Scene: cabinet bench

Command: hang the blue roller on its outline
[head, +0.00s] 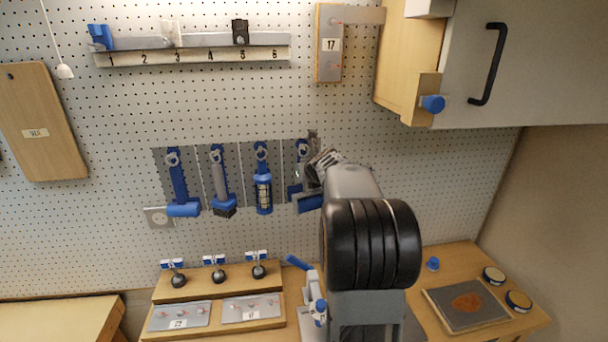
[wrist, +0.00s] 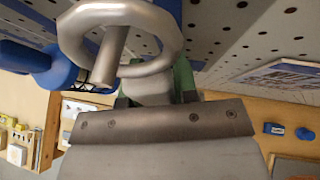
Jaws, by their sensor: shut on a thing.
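The blue roller (head: 307,204) is at the right end of the row of tools on the pegboard, upright against the board with its blue cylinder low. My gripper (head: 317,168) is shut on it, close to the board. In the wrist view, a large metal hanging ring (wrist: 72,38) stands just beyond my fingers (wrist: 157,84). A metal peg (wrist: 112,52) shows inside the ring's opening and appears to pass through it. The grey outline panel behind is mostly covered by the roller and my gripper, so the fit to the outline cannot be told.
Three blue tools hang to the left: a blue-headed one (head: 178,185), a brush-like one (head: 220,180) and a lantern-like one (head: 263,190). A cabinet (head: 530,60) juts out at upper right. A bench with knobs and plates (head: 215,312) stands below.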

